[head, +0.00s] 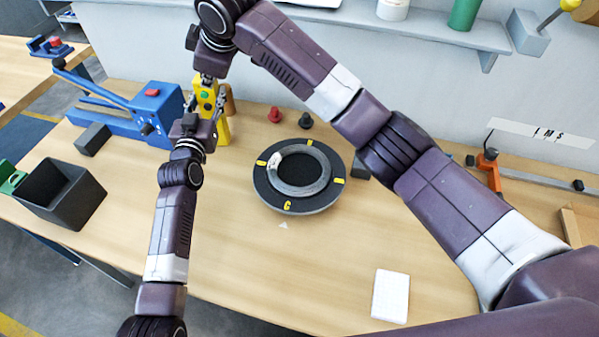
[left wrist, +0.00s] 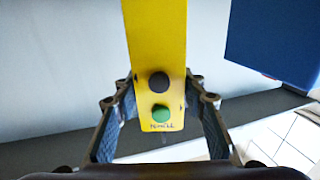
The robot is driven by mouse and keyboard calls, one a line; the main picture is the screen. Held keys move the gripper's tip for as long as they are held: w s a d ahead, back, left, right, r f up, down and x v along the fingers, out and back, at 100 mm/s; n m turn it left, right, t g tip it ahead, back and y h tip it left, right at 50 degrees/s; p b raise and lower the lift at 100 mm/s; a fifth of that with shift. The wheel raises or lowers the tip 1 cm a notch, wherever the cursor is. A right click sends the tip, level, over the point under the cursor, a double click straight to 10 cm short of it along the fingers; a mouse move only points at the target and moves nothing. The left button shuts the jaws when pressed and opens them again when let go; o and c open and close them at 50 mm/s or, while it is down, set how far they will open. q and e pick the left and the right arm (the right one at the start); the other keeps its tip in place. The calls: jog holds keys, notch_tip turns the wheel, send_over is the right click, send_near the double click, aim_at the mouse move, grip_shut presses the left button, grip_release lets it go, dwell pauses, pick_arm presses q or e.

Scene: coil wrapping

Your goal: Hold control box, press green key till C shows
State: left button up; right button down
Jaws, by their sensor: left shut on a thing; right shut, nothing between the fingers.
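The yellow control box (head: 223,131) stands at the back left of the bench. My left gripper (head: 205,104) is shut on it, with a finger on each side. In the left wrist view the yellow box (left wrist: 155,40) shows a black key (left wrist: 159,82) above a green key (left wrist: 160,113). My right gripper (head: 208,79) is shut and empty at the top of the box; I cannot tell whether it touches a key. The round turntable (head: 330,193) carries a grey coil (head: 318,185). A yellow letter (head: 287,205), C or G, faces front near a pale triangle mark (head: 282,225).
A blue machine (head: 155,108) stands left of the box. A dark open bin (head: 60,192) is at the left edge. Red (head: 275,115) and black (head: 306,120) knobs sit behind the turntable. A white block (head: 390,295) lies front right. The front middle is clear.

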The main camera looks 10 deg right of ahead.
pick_arm(q)
jog(key=shift+f, duration=0.1)
jog(key=o, duration=1.5)
jog(key=shift+a, duration=0.1)
jog(key=shift+o, duration=0.2)
jog(key=s+a, duration=0.1)
jog(key=s, duration=1.1)
jog(key=shift+a, duration=0.3)
